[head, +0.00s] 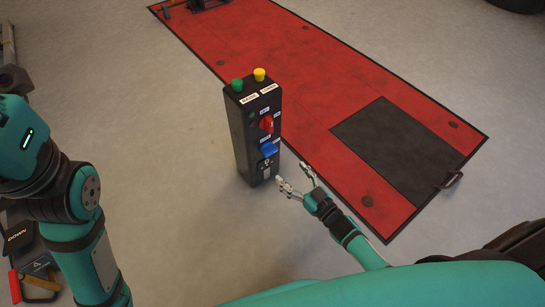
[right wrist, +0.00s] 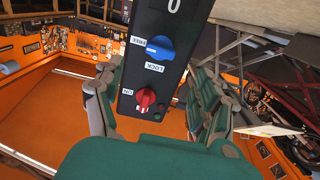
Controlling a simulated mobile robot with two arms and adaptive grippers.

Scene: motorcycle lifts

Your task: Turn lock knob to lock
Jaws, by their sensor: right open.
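The black control box (head: 243,140) stands upright on the floor in the head view. The lock knob is blue (head: 268,149) and sits on the box's front below a red knob (head: 266,123). In the right wrist view the blue knob (right wrist: 160,48) lies crosswise, one end toward the "FREE" label (right wrist: 138,41); the "LOCK" label (right wrist: 154,68) is beside it. My right gripper (head: 296,182) is open and empty, right of and below the blue knob, apart from the box. In the wrist view its fingers (right wrist: 155,80) flank the box's outline. My left gripper is out of view.
The box carries a green button (head: 238,85) and a yellow button (head: 259,75) on top. A red lift platform (head: 310,75) with a black panel (head: 395,140) lies behind and right. Grey floor around the box is clear. Tools lie at the lower left.

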